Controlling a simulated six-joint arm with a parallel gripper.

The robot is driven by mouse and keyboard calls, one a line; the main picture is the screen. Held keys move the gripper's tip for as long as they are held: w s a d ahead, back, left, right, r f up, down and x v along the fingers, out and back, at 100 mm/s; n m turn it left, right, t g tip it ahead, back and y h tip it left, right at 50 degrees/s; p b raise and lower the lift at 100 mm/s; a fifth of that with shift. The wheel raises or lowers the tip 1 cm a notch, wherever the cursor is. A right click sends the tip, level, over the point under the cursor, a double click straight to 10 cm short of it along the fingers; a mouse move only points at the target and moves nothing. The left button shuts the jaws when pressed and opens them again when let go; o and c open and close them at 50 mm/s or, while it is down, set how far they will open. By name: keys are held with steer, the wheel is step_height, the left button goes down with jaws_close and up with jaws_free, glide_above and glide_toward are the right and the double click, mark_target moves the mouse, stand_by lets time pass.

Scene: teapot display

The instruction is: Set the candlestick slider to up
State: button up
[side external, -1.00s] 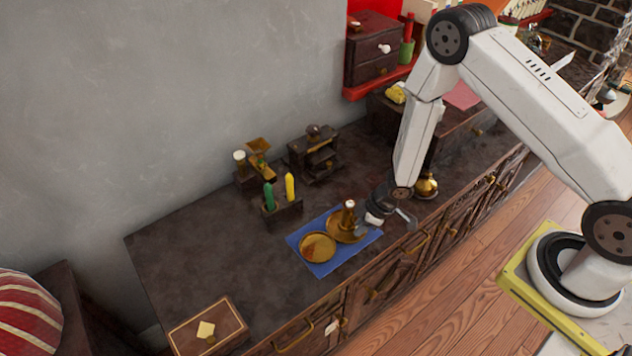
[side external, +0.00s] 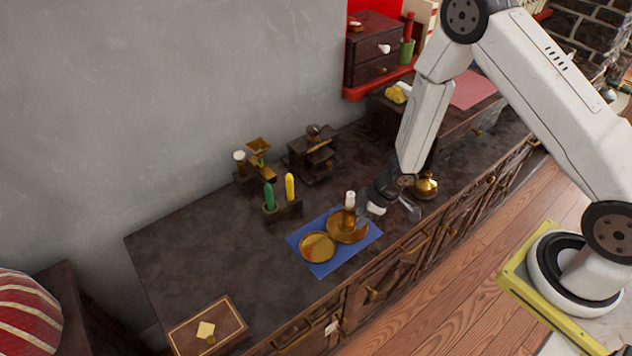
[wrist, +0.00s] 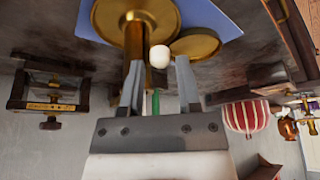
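The candlestick (side external: 348,225) is a brass dish with an upright brass stem and a white top (side external: 350,198). It stands on a blue mat (side external: 326,270) in the side view. In the wrist view its brass stem (wrist: 135,42) shows upside down, partly hidden by the left finger. A rounded white piece (wrist: 159,56) lies between the fingertips in the picture, with gaps on both sides. My gripper (wrist: 159,66) is open, its fingers apart. In the side view my gripper (side external: 370,207) is just right of the candlestick stem; contact cannot be told.
A second brass dish (side external: 318,247) lies left of the candlestick on the mat. A holder with green (side external: 269,196) and yellow (side external: 290,186) candles stands behind. A brass pot (side external: 427,186) stands to the right.

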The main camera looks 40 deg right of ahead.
steer(key=shift+d+r, duration=0.1)
steer(key=shift+r, duration=0.05)
steer(key=v, duration=0.7)
steer(key=shift+r, duration=0.25)
stand_by(0.4)
steer(key=shift+s, duration=0.1)
steer(key=s+d+r+m+h, duration=0.1)
steer(key=d+r+m+h, duration=0.3)
steer(key=r, duration=0.6)
steer(key=s+a+r+m, duration=0.2)
steer(key=s+r+m, duration=0.2)
steer(key=s+r, duration=0.2)
steer(key=shift+s+a+m+g+y, duration=0.25)
steer(key=shift+s+m+g+y, duration=0.15)
steer(key=shift+s, duration=0.45)
stand_by(0.9)
